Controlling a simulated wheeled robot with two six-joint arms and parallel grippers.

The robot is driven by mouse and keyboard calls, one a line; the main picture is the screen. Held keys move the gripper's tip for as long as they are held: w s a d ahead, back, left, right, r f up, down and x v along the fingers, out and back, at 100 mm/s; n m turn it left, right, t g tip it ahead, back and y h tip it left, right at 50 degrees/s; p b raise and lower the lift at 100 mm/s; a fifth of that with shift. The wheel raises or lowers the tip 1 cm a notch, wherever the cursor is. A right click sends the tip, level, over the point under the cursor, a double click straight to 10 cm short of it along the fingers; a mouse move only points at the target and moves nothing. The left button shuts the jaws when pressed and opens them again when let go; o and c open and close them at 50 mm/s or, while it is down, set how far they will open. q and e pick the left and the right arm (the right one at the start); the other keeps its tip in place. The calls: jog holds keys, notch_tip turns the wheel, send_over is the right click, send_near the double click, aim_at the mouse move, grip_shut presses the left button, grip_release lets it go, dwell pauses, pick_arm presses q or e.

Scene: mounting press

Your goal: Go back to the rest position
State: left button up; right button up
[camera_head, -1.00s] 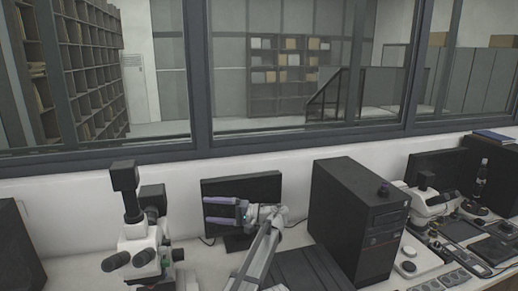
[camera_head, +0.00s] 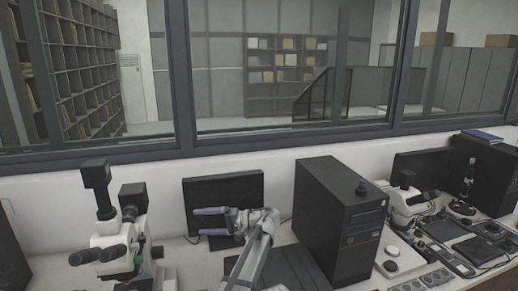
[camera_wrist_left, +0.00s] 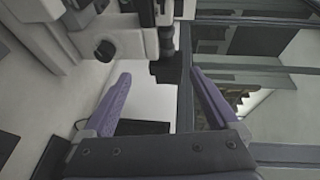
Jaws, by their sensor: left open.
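My left gripper (camera_head: 211,221) is raised in front of a small dark monitor (camera_head: 224,190) on the bench in the head view. Its two purple fingers point left and are spread apart with nothing between them. In the left wrist view the open fingers (camera_wrist_left: 160,95) also show empty. A white microscope (camera_head: 118,235) with black eyepieces stands to the left of the gripper, apart from it. My right gripper does not show.
A black computer tower (camera_head: 325,215) stands just right of my left arm. Further right are a second microscope (camera_head: 405,200) and a dark monitor (camera_head: 424,174). A window frame (camera_head: 280,140) runs behind the bench. Bare bench lies between the left microscope and my arm.

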pick_arm(q)
jog(key=s+a+f+g+h, duration=0.1)
jog(key=s+a+f+h, duration=0.2)
jog(key=s+f+h, duration=1.3)
jog(key=s+d+f, duration=0.2)
jog(key=s, duration=0.4)
jog(key=s+d+f, duration=0.1)
jog(key=s+d, duration=0.2)
jog(key=s, duration=0.3)
jog(key=s+d+f+m+b, duration=0.1)
jog(key=s+d+f+b, duration=0.1)
jog(key=d+f+b, duration=0.3)
jog(key=s+d+f+m+g+b, duration=0.1)
jog(key=d+f+b, duration=0.4)
jog(key=f+b, duration=0.6)
jog(key=shift+s+d+f+m+y+b, duration=0.35)
jog(key=shift+s+m, duration=0.35)
jog(key=shift+s, duration=0.25)
